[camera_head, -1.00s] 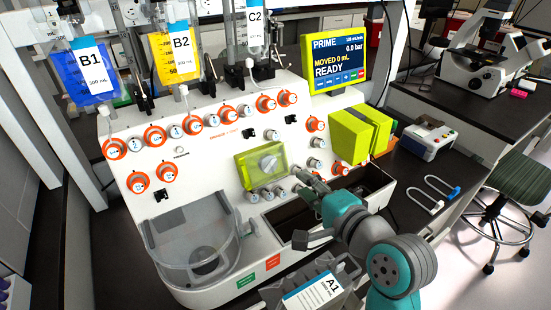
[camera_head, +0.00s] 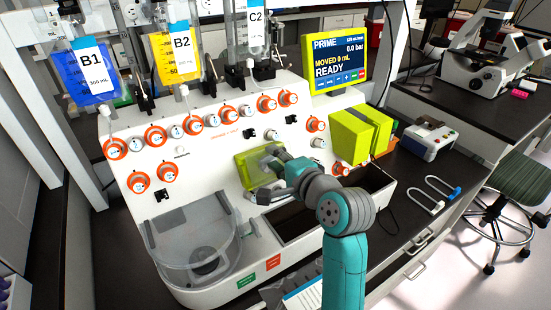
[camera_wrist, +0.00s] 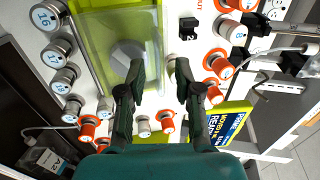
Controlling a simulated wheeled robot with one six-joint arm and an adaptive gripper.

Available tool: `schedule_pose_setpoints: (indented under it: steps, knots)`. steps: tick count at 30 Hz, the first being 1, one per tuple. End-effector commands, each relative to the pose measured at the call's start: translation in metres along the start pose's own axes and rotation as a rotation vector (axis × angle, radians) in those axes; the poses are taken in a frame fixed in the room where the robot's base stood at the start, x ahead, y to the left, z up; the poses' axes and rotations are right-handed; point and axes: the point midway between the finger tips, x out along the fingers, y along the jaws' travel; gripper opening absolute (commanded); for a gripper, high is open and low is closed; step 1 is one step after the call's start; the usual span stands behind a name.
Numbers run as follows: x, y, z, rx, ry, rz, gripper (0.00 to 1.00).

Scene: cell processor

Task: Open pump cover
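The pump cover (camera_head: 249,173) is a see-through yellow-green box on the front of the white machine. It also shows in the wrist view (camera_wrist: 112,18), with the grey round pump knob (camera_wrist: 127,56) seen through it. The cover looks shut over the pump. My gripper (camera_head: 282,168) is in front of the cover's right part and hides some of it. In the wrist view my gripper (camera_wrist: 158,68) is open, one finger over the cover and the other beyond its edge. The edge lies between the fingertips. I cannot tell whether they touch it.
Orange-ringed valve knobs (camera_head: 267,104) surround the cover. A yellow-green block (camera_head: 350,137) stands to the right, below the screen (camera_head: 338,62). A dark open trough (camera_head: 291,222) lies below my arm. A clear round tub (camera_head: 196,235) is at lower left.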

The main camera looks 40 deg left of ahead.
Motion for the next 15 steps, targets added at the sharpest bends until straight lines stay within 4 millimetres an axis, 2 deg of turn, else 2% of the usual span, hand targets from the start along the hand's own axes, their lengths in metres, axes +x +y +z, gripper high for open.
schedule_pose_setpoints:
  steps: [9, 10, 14, 15]
  knots:
    - [0.0033, 0.0001, 0.0002, -0.001, 0.0, 0.0, 0.34]
    - [0.0033, 0.0001, 0.0002, -0.001, 0.0, 0.0, 0.31]
    - [0.0032, 0.0001, 0.0002, -0.001, 0.0, 0.0, 0.0]
    - [0.0031, 0.0001, 0.0001, 0.0, 0.0, 0.0, 0.0]
